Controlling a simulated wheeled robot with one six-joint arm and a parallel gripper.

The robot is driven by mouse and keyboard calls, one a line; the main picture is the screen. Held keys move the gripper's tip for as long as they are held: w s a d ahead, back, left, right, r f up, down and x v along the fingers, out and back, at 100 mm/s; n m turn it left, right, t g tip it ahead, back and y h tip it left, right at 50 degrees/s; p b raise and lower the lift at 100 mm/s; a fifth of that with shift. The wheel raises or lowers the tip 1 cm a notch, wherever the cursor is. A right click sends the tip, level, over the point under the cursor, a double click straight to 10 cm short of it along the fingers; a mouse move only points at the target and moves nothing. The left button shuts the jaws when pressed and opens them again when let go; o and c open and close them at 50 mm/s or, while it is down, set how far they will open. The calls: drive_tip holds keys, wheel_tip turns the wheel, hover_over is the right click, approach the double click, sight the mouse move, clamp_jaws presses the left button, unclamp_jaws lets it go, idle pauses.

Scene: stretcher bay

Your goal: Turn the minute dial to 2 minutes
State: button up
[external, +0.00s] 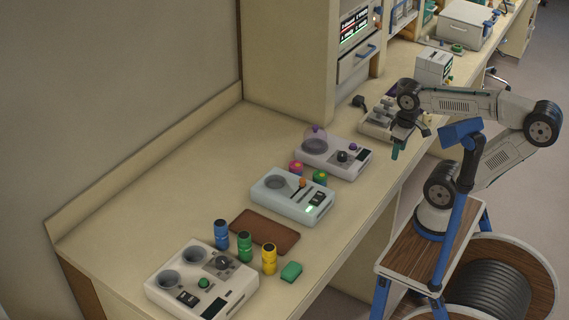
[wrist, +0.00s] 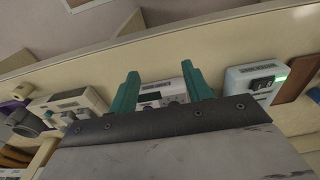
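The front white device (external: 170,290) has a dark round dial (external: 222,262) on a pale plate. Another white device (external: 325,165) farther back has a black knob (external: 342,156). I cannot read any scale, so I cannot tell which is the minute dial or where it points. My gripper (external: 396,150) hangs above the bench's front edge, right of the second device and apart from it. In the wrist view my gripper (wrist: 161,88) has its teal fingers spread with nothing held. A white device (wrist: 160,97) shows beyond the gap between them, partly hidden by the gripper body.
A pale device (external: 290,205) with an orange lever and lit display stands between the two. A grey device (external: 375,128) stands behind my gripper. The bench's left rear is clear.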

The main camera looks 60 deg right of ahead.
drive_tip(key=w+f+m+g, duration=0.2)
drive_tip(key=w+f+m, duration=0.15)
drive_tip(key=w, duration=1.25)
drive_tip(key=m, duration=0.2)
hover_over(342, 153)
drive_tip(key=shift+s+d+r+t, duration=0.15)
drive_tip(key=shift+s+t, duration=0.25)
drive_tip(key=shift+s, duration=0.05)
drive_tip(key=shift+w+r+m+t+y, duration=0.25)
drive_tip(key=shift+w+m+t+y, duration=0.05)
drive_tip(key=shift+m, duration=0.25)
drive_tip(key=shift+f, duration=0.25)
wheel_tip(342, 153, down, 7)
drive_tip(key=shift+f, duration=0.15)
drive_tip(key=c, duration=1)
